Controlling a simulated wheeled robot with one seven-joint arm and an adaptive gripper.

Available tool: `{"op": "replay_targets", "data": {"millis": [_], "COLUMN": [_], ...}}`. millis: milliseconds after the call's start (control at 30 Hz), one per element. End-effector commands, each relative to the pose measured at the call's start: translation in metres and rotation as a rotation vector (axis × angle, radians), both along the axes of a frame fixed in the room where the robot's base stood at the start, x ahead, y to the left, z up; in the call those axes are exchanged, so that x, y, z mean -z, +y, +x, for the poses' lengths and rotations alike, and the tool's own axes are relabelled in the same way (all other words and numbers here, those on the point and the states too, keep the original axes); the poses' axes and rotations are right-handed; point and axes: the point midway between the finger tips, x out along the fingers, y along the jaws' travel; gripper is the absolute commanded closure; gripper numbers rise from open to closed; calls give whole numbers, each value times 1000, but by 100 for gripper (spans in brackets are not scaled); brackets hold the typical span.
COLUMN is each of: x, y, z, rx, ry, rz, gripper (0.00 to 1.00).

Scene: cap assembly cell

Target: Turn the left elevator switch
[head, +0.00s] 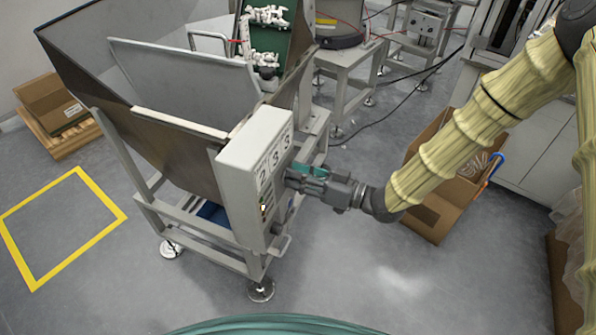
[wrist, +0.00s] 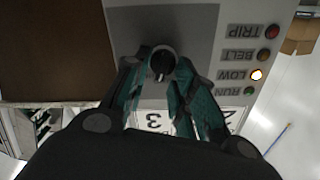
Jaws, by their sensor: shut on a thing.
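The elevator's grey control box (head: 237,180) is on the near end of the metal hopper in the head view. In the wrist view, a round black switch knob (wrist: 161,62) with a pale pointer mark sits on the grey panel (wrist: 205,20). My gripper (wrist: 160,80) has its teal-padded fingers on either side of the knob and is shut on it. In the head view my gripper (head: 297,176) reaches the right face of the box, and the switch is hidden there.
Beside the knob, a column of lamps reads TRIP, BELT, LOW and RUN upside down; the LOW lamp (wrist: 257,74) glows. An open cardboard box (head: 437,207) stands under my arm. A yellow floor square (head: 100,195) lies left, with open floor in front.

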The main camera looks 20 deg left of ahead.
Motion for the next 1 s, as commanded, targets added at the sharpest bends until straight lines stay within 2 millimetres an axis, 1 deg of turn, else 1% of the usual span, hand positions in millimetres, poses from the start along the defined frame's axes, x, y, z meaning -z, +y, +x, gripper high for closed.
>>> {"op": "replay_targets", "data": {"millis": [33,200,500,700,1000], "x": [-2,-1,1,2,3], "y": [-1,-1,-1,-1,-1], "z": [1,2,5,5,5], "rx": [2,1,2,1,1], "ry": [43,187,376,444,472], "rz": [6,20,40,47,49], "gripper": [97,97,97,97,97]}}
